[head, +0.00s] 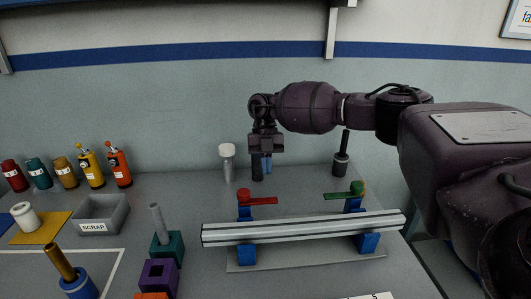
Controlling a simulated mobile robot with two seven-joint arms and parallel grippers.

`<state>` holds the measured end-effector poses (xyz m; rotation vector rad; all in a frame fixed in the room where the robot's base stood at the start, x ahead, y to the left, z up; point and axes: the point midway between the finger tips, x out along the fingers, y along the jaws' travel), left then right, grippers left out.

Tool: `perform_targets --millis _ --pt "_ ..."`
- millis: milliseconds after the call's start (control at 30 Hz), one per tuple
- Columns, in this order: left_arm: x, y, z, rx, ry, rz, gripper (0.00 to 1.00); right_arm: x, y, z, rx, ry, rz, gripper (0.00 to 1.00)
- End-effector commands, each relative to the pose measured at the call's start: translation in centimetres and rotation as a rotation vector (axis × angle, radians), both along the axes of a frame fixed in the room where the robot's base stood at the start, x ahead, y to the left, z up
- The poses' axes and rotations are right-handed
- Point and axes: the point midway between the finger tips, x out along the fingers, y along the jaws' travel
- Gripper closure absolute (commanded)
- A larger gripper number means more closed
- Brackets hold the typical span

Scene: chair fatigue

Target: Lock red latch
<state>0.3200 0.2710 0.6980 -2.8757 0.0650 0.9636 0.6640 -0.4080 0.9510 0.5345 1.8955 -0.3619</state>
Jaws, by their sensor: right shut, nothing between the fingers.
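The red latch (262,200) is a flat lever on a blue clamp post (246,252) at the left end of the fixture. Its arm points right, lying roughly level behind the silver bar. The green latch (342,192) is on the other blue post (368,243), with its arm pointing left. My right gripper (263,160) points down, shut and empty, above and behind the red latch. It looks apart from the latch. My left gripper is out of view.
The silver bar (300,228) lies across both blue posts on a grey plate (305,259). A white-capped bottle (227,165) stands left of my right gripper. A grey scrap bin (101,215), several bottles and coloured blocks are at left.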

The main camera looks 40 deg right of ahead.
Motion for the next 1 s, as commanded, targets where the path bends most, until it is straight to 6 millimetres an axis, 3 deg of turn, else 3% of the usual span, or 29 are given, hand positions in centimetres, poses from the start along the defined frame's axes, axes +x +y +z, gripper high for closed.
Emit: perform_targets --millis 167,500,1000 --pt "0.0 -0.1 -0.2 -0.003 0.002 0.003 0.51 -1.1 0.6 -3.1 0.0 0.004 0.001 1.0" --pt "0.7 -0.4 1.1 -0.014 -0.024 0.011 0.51 -4.0 2.4 -2.8 0.0 -0.001 0.001 1.0" --pt "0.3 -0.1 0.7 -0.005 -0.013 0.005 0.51 -4.4 2.7 -2.9 0.0 0.0 -0.001 1.0"
